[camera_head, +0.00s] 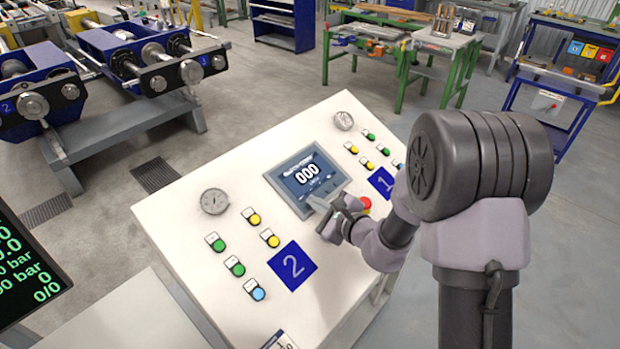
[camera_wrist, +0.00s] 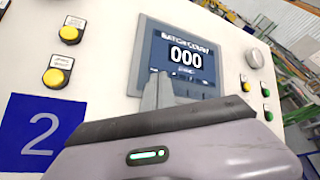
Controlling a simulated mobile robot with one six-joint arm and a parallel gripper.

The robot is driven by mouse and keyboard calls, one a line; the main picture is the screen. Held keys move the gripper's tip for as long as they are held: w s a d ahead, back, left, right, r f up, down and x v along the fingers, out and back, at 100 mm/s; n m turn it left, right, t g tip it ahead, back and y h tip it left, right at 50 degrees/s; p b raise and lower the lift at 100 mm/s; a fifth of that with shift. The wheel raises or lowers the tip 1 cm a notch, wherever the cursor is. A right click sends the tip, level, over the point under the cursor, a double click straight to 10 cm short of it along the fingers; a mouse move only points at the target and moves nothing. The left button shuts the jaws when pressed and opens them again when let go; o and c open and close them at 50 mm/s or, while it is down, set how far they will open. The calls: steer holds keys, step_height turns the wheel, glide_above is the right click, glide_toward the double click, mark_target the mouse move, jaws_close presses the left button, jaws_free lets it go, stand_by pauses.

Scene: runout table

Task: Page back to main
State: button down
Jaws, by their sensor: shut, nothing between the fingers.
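The control panel's touchscreen (camera_head: 309,176) shows "000" on a dark blue page in a grey frame. In the wrist view the screen (camera_wrist: 185,57) carries a heading that reads like "BATCH COUNT", with small marks along its lower edge too small to read. In the wrist view my gripper's fingers (camera_wrist: 157,90) cover the screen's lower left corner. I cannot tell whether the tips touch the glass.
The sloped white panel (camera_head: 190,260) holds yellow, green and blue buttons, two gauges and blue "1" and "2" plates. A red button (camera_head: 365,205) sits close right of my gripper. A dark display (camera_head: 25,270) stands at left. Roller machinery (camera_head: 130,55) stands behind.

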steer(key=shift+w+a+f+b, duration=0.1)
steer(key=shift+a+f+b, duration=0.05)
steer(key=shift+f+b, duration=0.3)
stand_by(0.3)
steer(key=shift+r, duration=0.1)
steer(key=shift+s+d+r+p, duration=0.15)
steer(key=shift+r+p, duration=0.1)
steer(key=shift+r, duration=0.15)
steer(key=shift+s+d+r+p, duration=0.1)
steer(key=shift+d+r+p, duration=0.05)
steer(key=shift+r+p, duration=0.15)
step_height(320, 180, up, 6)
steer(key=s+d+p, duration=0.1)
steer(key=d+p, duration=0.1)
steer(key=p, duration=0.1)
steer(key=shift+s+f, duration=0.2)
steer(key=shift+s, duration=0.05)
stand_by(2.4)
